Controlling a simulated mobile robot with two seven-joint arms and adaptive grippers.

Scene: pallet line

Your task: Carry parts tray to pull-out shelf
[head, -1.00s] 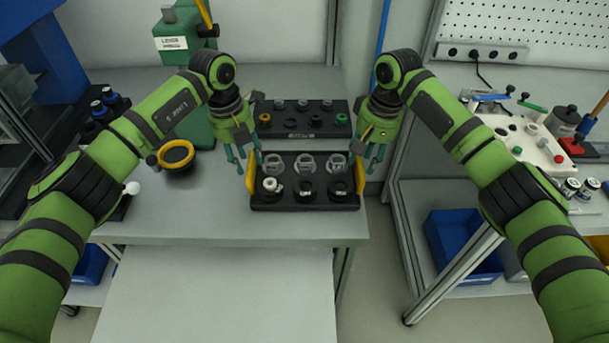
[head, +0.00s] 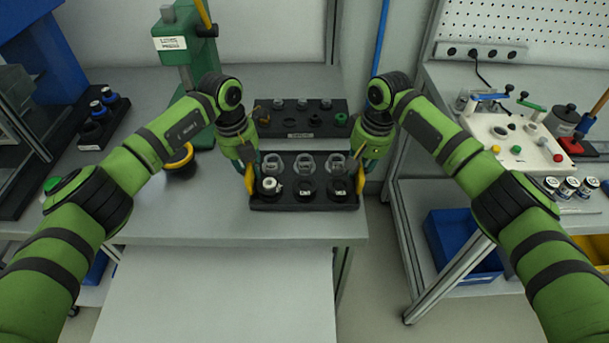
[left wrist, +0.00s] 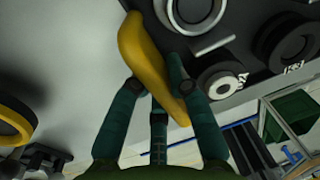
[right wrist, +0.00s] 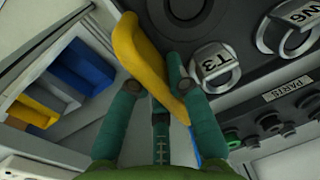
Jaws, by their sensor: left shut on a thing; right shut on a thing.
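The black parts tray (head: 304,204) sits on the grey bench near its right end. It holds two rows of round parts, the back row with silver ring tops, and has a yellow handle at each end. My left gripper (head: 251,178) is shut on the left yellow handle (left wrist: 145,52), with fingers on both sides of it in the left wrist view. My right gripper (head: 359,178) is shut on the right yellow handle (right wrist: 140,50), which also shows between the fingers in the right wrist view. The pull-out shelf (head: 215,295) is probably the pale flat surface below the bench front.
A second black rack (head: 300,130) stands just behind the tray. A green press (head: 188,50) and a yellow-rimmed bowl (head: 180,163) are to the left. A gap separates the bench from the right table, which holds a white board (head: 515,140) and a blue bin (head: 462,245) below.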

